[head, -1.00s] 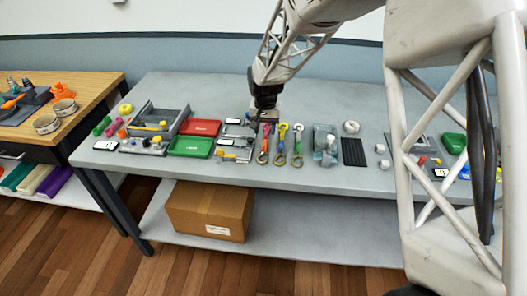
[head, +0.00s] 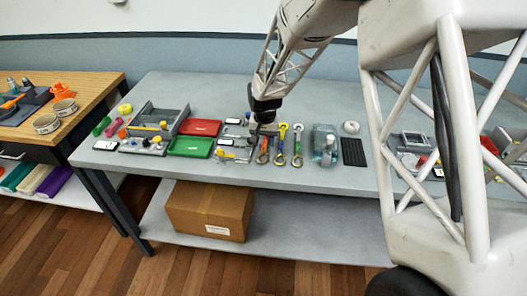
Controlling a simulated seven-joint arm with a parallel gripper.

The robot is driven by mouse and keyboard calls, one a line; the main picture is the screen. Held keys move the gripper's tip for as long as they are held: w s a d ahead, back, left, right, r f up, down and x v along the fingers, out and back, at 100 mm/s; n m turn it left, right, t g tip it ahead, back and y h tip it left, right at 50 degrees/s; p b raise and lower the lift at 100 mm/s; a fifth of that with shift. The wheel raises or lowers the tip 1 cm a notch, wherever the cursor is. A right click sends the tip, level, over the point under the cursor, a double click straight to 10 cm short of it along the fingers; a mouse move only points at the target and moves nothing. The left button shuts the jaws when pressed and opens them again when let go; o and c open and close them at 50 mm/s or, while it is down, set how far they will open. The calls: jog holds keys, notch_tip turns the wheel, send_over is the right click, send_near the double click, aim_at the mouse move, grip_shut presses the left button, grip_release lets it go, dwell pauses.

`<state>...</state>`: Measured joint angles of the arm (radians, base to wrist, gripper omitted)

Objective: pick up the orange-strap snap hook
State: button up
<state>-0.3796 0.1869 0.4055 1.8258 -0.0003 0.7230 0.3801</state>
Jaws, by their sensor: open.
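The orange-strap snap hook (head: 264,151) lies on the grey table, leftmost in a row of strapped hooks. Its near end shows; its far end is hidden behind my gripper. A yellow-strap hook (head: 282,143) lies just right of it, and a blue-strap hook (head: 297,145) lies right of that. My gripper (head: 261,129) is over the far end of the orange-strap hook, pointing down, open. The fingers are small and dark, and I cannot tell whether they touch the hook.
Left of the hooks are a grey tray with small parts (head: 234,147), a green tray (head: 191,146) and a red tray (head: 200,127). To the right stand a clear bin (head: 325,139), a white roll (head: 351,127) and a black ribbed mat (head: 353,152). The table front strip (head: 270,173) is clear.

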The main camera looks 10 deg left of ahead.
jog(key=shift+f, duration=0.6)
jog(key=shift+c, duration=0.3)
grip_shut()
